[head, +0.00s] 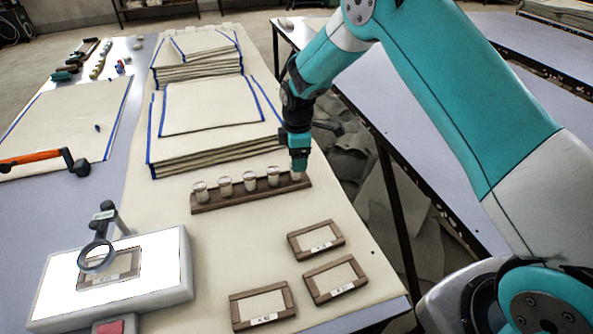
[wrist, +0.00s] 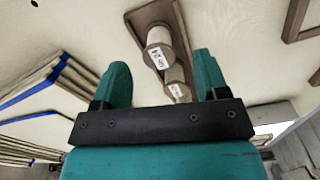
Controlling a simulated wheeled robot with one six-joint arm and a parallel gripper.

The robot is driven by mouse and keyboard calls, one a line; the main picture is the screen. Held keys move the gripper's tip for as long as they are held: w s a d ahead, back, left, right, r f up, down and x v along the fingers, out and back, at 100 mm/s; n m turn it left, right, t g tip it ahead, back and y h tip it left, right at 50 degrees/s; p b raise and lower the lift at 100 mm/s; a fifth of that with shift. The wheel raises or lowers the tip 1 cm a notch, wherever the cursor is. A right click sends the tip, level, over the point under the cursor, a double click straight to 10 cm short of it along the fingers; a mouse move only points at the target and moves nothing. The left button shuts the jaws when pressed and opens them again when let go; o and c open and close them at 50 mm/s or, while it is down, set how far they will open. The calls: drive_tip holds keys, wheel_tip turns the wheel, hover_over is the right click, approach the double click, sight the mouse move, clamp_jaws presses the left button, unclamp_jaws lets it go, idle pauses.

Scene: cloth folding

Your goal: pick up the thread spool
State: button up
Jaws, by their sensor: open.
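A brown wooden rack (head: 240,198) holds several pale thread spools in a row, among them a spool (head: 226,186) left of its middle. My gripper (head: 298,168) is at the rack's right end and partly hides the rightmost spool. In the wrist view my gripper (wrist: 162,75) is open, with its two teal fingers apart. One labelled spool (wrist: 159,46) stands just ahead of the gap between them. A second labelled spool (wrist: 176,80) shows in the gap, partly hidden. I cannot tell whether the fingers touch either spool.
Stacks of blue-edged cloth (head: 210,108) lie behind the rack. Several wooden frames with labels (head: 316,239) lie in front to the right. A lit box with a magnifier (head: 96,256) stands at front left. The table's right edge is close to my gripper.

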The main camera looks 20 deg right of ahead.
drive_tip(key=f, duration=0.4)
drive_tip(key=shift+w+a+f, duration=0.1)
drive_tip(key=shift+w+a, duration=0.05)
drive_tip(key=shift+a, duration=0.1)
drive_tip(key=c, duration=1)
